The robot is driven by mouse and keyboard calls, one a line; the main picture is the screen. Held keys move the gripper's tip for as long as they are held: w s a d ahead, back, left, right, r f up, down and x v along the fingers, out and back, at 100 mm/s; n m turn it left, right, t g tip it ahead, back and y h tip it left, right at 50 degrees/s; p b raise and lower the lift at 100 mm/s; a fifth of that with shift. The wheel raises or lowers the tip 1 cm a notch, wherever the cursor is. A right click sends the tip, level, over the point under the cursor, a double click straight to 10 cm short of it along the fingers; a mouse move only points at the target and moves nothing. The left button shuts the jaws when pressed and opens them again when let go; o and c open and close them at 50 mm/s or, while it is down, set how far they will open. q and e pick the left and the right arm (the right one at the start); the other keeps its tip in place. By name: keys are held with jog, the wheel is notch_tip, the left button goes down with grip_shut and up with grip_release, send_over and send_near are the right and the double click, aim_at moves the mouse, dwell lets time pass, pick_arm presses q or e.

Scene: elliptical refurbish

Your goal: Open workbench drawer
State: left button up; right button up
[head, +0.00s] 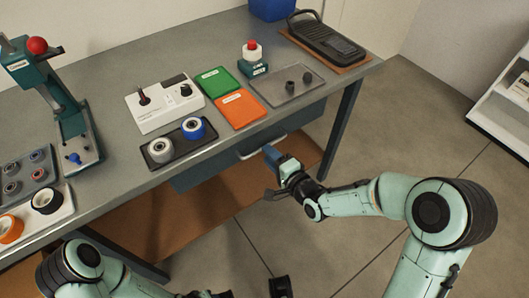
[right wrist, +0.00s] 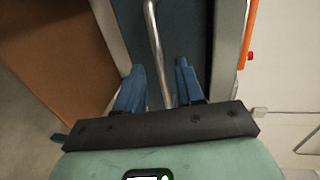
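The grey workbench (head: 110,170) has a dark blue drawer (head: 205,172) under its top, and the drawer looks shut. A pale bar handle (head: 246,154) runs along its front. My right gripper (head: 271,156) is at the right end of this handle. In the right wrist view my right gripper (right wrist: 160,85) is open, with its blue fingers on either side of the metal handle (right wrist: 154,40). There are gaps between the bar and the fingers.
On the bench top are a green and an orange folder (head: 240,109), a tray with tape rolls (head: 180,152), a white control box (head: 163,105) and a grey tray (head: 285,88). A bench leg (head: 340,120) stands right of the drawer. The floor in front is open.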

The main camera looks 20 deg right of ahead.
jog(key=shift+x, duration=1.65)
grip_shut()
